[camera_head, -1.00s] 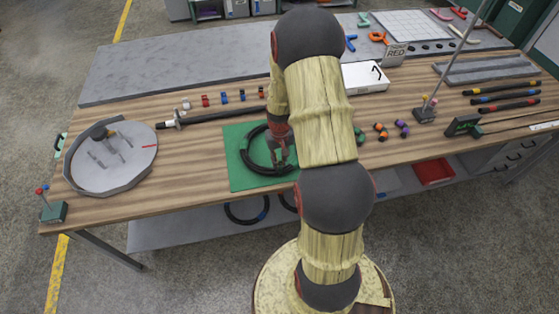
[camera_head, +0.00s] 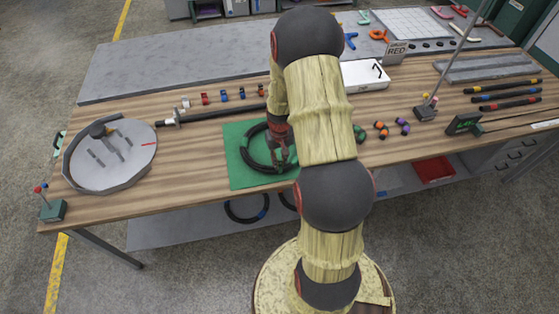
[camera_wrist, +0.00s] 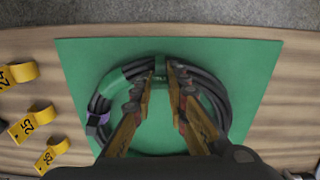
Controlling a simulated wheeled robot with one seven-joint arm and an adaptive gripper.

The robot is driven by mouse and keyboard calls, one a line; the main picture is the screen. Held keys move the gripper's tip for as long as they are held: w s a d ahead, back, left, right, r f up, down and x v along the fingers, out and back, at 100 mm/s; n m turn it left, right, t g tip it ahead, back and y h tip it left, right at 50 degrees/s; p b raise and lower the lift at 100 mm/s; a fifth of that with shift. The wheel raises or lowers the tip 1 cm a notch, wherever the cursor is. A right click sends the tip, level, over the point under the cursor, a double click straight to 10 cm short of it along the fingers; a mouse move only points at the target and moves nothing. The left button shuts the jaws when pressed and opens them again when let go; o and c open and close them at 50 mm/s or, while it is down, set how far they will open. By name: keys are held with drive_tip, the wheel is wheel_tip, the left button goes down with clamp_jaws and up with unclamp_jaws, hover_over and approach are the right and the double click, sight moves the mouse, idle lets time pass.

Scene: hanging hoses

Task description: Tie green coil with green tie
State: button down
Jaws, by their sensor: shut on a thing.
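The coil (camera_wrist: 218,94) is a ring of black hose lying flat on a green mat (camera_wrist: 255,75); it also shows in the head view (camera_head: 245,158). A green band (camera_wrist: 118,76) marks its upper left part. A small green piece, seemingly the green tie (camera_wrist: 160,66), is at the coil's far side between my fingertips. My gripper (camera_wrist: 161,76) is shut on this piece, with its fingers reaching over the coil; in the head view my gripper (camera_head: 282,158) is at the coil's right part. Whether the tie goes around the hose cannot be told.
A purple band (camera_wrist: 97,119) is on the coil's left. Yellow numbered tags (camera_wrist: 35,121) lie left of the mat. A round grey tray (camera_head: 110,158) stands at the table's left. Coloured small pieces (camera_head: 381,131) lie to the right of my arm. More hoses (camera_head: 246,210) hang below the table.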

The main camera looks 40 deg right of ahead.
drive_tip(key=shift+f+b, duration=0.3)
drive_tip(key=shift+f, duration=0.2)
idle(0.3)
drive_tip(key=c, duration=1.8)
unclamp_jaws()
drive_tip(key=shift+o, duration=0.7)
wheel_tip(320, 180, up, 12)
